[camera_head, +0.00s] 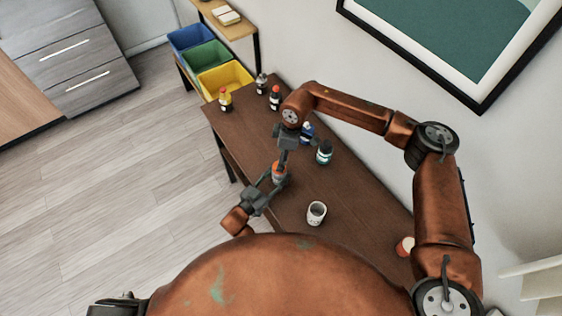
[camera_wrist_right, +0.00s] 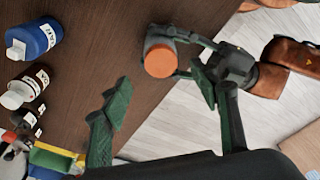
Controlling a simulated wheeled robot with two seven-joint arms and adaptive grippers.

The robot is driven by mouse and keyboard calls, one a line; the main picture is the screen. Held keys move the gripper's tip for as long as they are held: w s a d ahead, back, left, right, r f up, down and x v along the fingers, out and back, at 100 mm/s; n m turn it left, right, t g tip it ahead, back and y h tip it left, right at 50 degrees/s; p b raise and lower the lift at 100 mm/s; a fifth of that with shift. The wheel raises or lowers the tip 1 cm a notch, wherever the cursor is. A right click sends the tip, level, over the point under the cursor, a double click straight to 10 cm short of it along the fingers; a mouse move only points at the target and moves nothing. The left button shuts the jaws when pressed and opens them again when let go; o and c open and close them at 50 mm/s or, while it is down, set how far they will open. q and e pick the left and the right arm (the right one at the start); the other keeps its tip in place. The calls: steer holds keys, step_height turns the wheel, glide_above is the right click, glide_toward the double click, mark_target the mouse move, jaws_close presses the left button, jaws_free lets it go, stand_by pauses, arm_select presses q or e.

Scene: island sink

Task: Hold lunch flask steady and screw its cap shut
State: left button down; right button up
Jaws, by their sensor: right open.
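The lunch flask (camera_head: 279,174) stands on the brown table, its orange cap (camera_wrist_right: 159,57) on top. How far the cap is screwed down cannot be told. My left gripper (camera_head: 270,182) has its fingers around the flask from the near left side; in the right wrist view the left gripper (camera_wrist_right: 184,56) closes on it from the right. My right gripper (camera_head: 284,158) points down just above the flask, open and empty. In the right wrist view its spread fingers (camera_wrist_right: 160,85) sit apart from the cap, which shows beyond and between the tips.
A white mug (camera_head: 316,214) stands nearer on the table. A dark bottle (camera_head: 324,154) and a blue bottle (camera_head: 307,130) stand behind the flask. Several sauce bottles (camera_head: 275,97) are at the far end, near a yellow bin (camera_head: 224,77). The wall runs along the table's right side.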

step_height(320, 180, up, 7)
steer(key=d, duration=0.1)
steer(key=shift+f, duration=0.2)
steer(key=shift+s, duration=0.1)
arm_select(q)
steer(key=c, duration=1.1)
jaws_free()
steer(key=shift+c, duration=0.2)
steer(key=v, duration=1.2)
